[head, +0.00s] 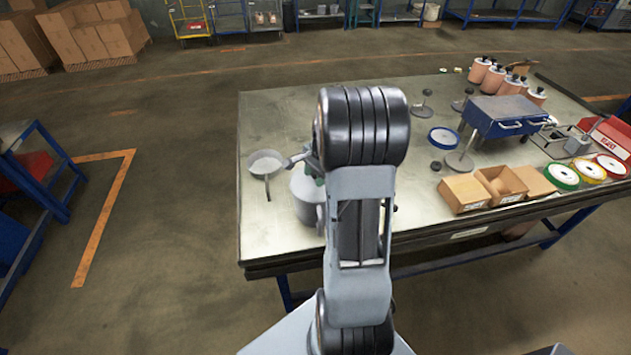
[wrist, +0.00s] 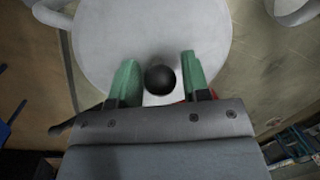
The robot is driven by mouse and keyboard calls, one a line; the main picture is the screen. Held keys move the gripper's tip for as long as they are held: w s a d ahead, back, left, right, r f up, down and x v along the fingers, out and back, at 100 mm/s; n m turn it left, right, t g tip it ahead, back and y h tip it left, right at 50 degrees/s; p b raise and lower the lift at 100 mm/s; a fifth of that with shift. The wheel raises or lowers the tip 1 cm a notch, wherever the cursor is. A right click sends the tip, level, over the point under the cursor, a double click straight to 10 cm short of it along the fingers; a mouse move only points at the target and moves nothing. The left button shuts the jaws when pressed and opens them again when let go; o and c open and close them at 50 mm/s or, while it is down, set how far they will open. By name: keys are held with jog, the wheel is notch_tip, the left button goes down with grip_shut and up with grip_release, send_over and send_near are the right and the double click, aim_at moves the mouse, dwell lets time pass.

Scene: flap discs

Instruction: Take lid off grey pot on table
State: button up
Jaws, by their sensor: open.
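The grey pot (head: 305,198) stands on the table (head: 262,222), near its left front corner, and my arm covers its right side in the head view. In the wrist view its lid (wrist: 155,35) is a pale grey disc with a round black knob (wrist: 160,80). My gripper (wrist: 160,70) is open over the lid. Its two green fingers are on either side of the knob, with a visible gap on each side. I cannot tell how far down the fingertips reach beside the knob.
A small pan (head: 266,165) with a handle lies left of the pot. Cardboard boxes (head: 463,193), a blue box (head: 503,117), coloured discs (head: 592,169) and several pinkish containers (head: 493,80) occupy the right side. The table's left edge is close to the pot.

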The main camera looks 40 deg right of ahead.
jog(key=shift+c, duration=0.3)
jog(key=c, duration=0.6)
jog(key=shift+c, duration=0.2)
jog(key=shift+r, duration=0.15)
